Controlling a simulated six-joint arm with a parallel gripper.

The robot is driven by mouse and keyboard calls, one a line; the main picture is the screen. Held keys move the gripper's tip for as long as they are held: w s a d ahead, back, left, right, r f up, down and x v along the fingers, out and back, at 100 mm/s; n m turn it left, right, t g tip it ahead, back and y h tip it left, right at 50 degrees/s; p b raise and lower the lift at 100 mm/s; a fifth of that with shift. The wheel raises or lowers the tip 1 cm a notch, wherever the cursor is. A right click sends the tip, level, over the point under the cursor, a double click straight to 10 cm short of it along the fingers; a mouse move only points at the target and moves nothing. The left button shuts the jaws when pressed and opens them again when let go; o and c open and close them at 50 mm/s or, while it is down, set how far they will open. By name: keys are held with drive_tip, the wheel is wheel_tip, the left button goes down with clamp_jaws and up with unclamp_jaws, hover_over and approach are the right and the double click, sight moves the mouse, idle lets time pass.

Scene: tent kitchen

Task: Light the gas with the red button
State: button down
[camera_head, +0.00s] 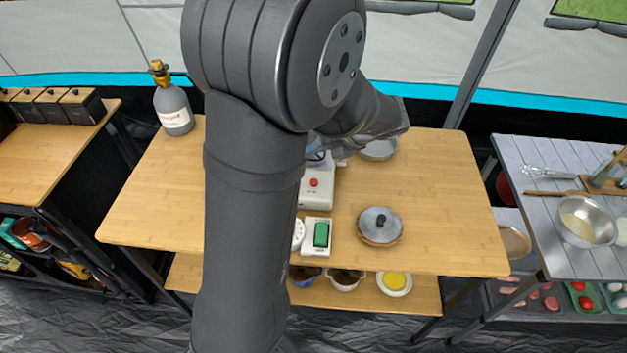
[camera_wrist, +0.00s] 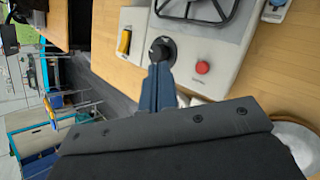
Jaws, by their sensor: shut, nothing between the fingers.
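The white gas stove (camera_head: 317,197) stands on the middle wooden table, mostly hidden behind my arm in the head view. Its red button (camera_head: 313,183) shows on the front panel. In the wrist view the red button (camera_wrist: 202,67) sits to the right of a black round knob (camera_wrist: 162,50), with the stove's dark grate above. My gripper (camera_wrist: 158,75) is shut and empty. Its fingertips are just below the knob in the picture, left of the red button; I cannot tell whether they touch the knob. In the head view my arm hides the fingertips.
A grey gas bottle (camera_head: 173,108) stands at the table's back left. A green switch (camera_head: 321,234) and a lidded pan (camera_head: 380,238) are near the front edge. Another pan (camera_head: 379,150) is behind. The table's right side is clear. A yellow switch (camera_wrist: 124,41) shows beside the stove.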

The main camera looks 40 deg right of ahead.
drive_tip(key=shift+f, duration=4.35)
drive_tip(key=shift+f, duration=0.1)
drive_tip(key=shift+f, duration=0.35)
drive_tip(key=shift+f, duration=0.5)
drive_tip(key=shift+r, duration=0.95)
drive_tip(key=shift+r, duration=0.1)
drive_tip(key=shift+r, duration=2.4)
